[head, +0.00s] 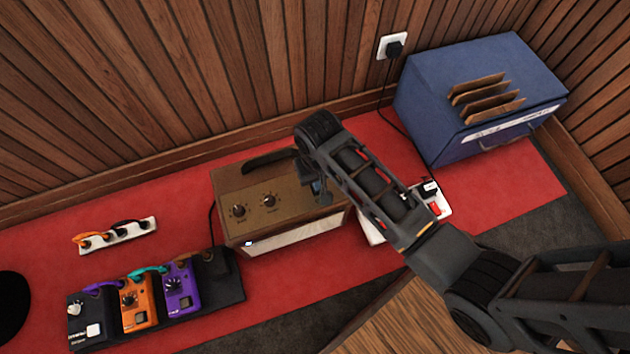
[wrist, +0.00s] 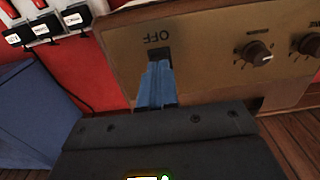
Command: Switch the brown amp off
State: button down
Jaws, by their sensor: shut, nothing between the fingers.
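The brown amp (head: 235,185) stands on the red mat, with two knobs and a dark handle on its top panel. It also fills much of the wrist view (wrist: 205,75), where the word OFF appears upside down on its panel. A dark switch (wrist: 159,54) sits directly by that label, its lower part hidden by my fingers. My gripper (head: 323,195) is over the right end of the amp's top. In the wrist view my gripper (wrist: 158,65) is shut and empty, its blue fingertips at the switch. I cannot tell whether they touch it, nor which way the switch is set.
A white power strip (head: 446,212) with labelled plugs lies right of the amp, partly behind my arm. A blue box (head: 425,95) stands at the back right. A pedalboard (head: 232,287) and a small white strip (head: 146,232) lie to the left.

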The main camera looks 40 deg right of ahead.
jog(key=shift+f+b, duration=0.3)
jog(key=shift+f, duration=0.45)
dwell(0.4)
notch_tip(320, 180, up, 7)
jog(key=p, duration=0.8)
dwell(0.3)
dwell(0.4)
